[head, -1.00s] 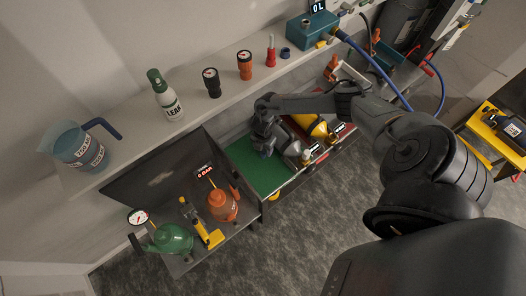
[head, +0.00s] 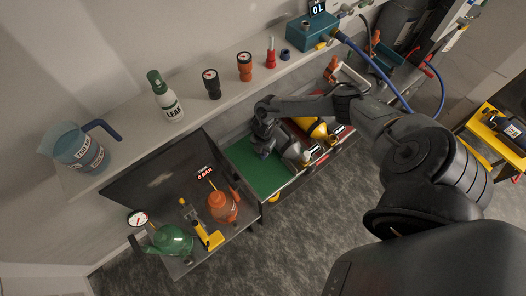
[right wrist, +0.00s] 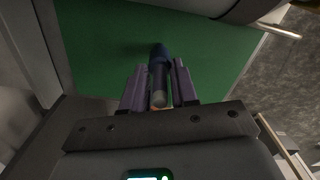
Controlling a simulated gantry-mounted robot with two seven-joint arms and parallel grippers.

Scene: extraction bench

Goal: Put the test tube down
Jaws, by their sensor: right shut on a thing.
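My right gripper (head: 263,152) is inside the open drawer, low over its green liner (head: 255,174). In the right wrist view, the two fingers of the right gripper (right wrist: 158,88) are shut on a slim dark tube with a dark blue end, which I take to be the test tube (right wrist: 159,54). The tube points away from the wrist over the green liner (right wrist: 105,35); I cannot tell whether it touches the liner. In the head view the gripper largely hides the tube. My left gripper is not in view.
Grey and yellow cylinders (head: 318,130) lie in the drawer to the right of my gripper. A lower shelf at left holds a green vessel (head: 170,240) and an orange vessel (head: 222,206).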

